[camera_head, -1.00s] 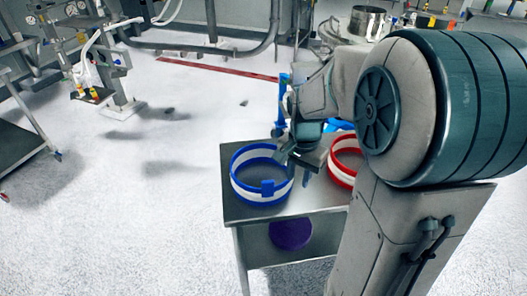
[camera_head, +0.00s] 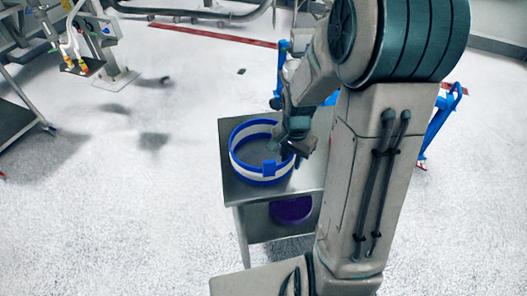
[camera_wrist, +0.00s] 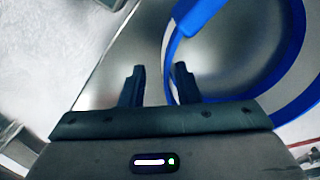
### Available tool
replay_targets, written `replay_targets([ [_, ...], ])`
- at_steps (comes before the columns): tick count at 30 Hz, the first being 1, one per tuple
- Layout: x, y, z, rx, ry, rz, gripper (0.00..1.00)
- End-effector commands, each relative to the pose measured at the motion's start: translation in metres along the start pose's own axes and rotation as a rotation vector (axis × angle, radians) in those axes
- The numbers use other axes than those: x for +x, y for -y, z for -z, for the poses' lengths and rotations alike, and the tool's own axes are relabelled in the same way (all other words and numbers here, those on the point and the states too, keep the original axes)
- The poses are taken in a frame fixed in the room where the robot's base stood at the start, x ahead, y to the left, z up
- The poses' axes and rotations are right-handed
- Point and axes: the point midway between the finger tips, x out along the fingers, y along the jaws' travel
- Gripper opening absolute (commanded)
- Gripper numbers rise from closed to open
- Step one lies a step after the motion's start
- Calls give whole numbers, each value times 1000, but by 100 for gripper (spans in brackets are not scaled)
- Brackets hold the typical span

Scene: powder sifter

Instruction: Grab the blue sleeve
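The blue sleeve (camera_head: 240,165) is a blue ring with a white band and a small tab, standing on the metal table (camera_head: 236,195). My gripper (camera_head: 297,152) is over the right side of the sleeve in the head view. In the wrist view, my gripper (camera_wrist: 158,80) is open, its two dark fingers apart. The blue sleeve (camera_wrist: 296,50) fills the right of that view. Its curved edge runs down just left of the right finger, within the gap. I cannot tell the fingers' height against the wall, or whether they touch it.
A purple round object (camera_head: 291,209) is under the tabletop. A blue frame (camera_head: 440,122) stands on the floor to the right, behind my arm. A machine (camera_head: 85,40) stands at the upper left. The floor (camera_head: 150,210) left of the table is clear.

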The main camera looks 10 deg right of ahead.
Motion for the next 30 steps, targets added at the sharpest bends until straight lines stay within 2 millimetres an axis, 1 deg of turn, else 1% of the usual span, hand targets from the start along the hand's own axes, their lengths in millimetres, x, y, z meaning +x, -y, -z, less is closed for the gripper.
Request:
replay_targets([
  [10, 40, 6, 0, -2, 3, -2, 29],
  [14, 47, 6, 0, -1, 2, -1, 29],
  [20, 47, 6, 0, -1, 1, 0, 29],
  [21, 47, 6, 0, -1, 1, 0, 26],
  [24, 47, 6, 1, -1, 1, 0, 0],
  [30, 47, 6, 1, -1, 1, 0, 0],
])
